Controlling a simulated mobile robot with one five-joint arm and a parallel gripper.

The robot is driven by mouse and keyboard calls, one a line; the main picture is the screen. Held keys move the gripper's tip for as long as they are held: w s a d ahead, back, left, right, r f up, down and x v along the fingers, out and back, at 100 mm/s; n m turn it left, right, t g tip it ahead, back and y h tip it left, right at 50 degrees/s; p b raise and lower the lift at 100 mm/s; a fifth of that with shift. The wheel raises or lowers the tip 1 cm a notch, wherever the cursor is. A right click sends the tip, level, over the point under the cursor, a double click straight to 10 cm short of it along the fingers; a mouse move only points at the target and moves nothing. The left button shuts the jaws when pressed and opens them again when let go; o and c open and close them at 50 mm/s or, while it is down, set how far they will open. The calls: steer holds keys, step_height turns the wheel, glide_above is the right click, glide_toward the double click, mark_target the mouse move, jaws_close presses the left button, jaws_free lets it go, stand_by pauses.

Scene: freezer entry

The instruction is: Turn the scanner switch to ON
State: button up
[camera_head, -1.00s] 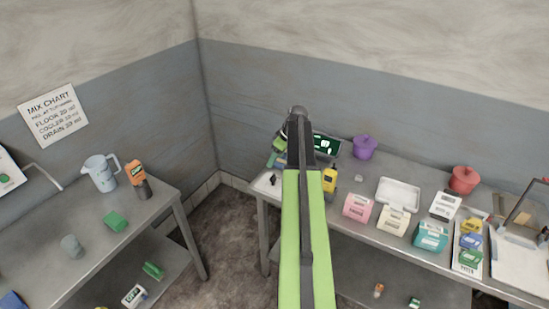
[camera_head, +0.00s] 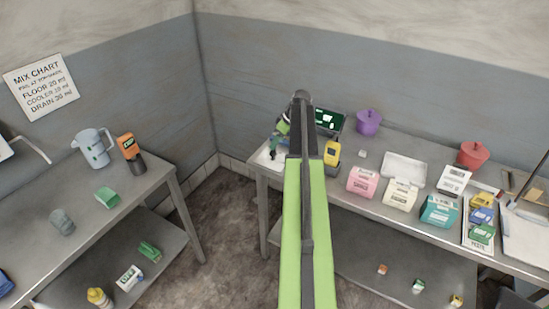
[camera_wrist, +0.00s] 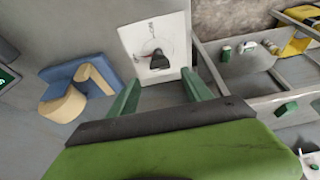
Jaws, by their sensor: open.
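A white switch plate with a dark knob (camera_wrist: 159,59) shows at the top middle of the wrist view. The plate (camera_head: 264,159) lies at the left end of the right-hand steel table in the head view, partly hidden by my gripper. My gripper (camera_wrist: 160,92) has two green fingers spread apart, with nothing between them. The knob appears just beyond the fingertips, roughly centred between them; I cannot tell whether they touch. In the head view my arm hides much of the gripper.
A blue and tan block (camera_wrist: 82,86) lies left of the fingers. A yellow device (camera_head: 331,156) and dark screen (camera_head: 328,121) stand near my arm. Pink (camera_head: 362,182) and cream (camera_head: 400,194) boxes stand farther right. A floor gap separates the left table (camera_head: 60,205).

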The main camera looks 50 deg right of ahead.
mark_target(274, 153)
steer(key=b+x, duration=0.4)
steer(key=x, duration=0.2)
steer(key=shift+r, duration=0.15)
steer(key=shift+c, duration=0.2)
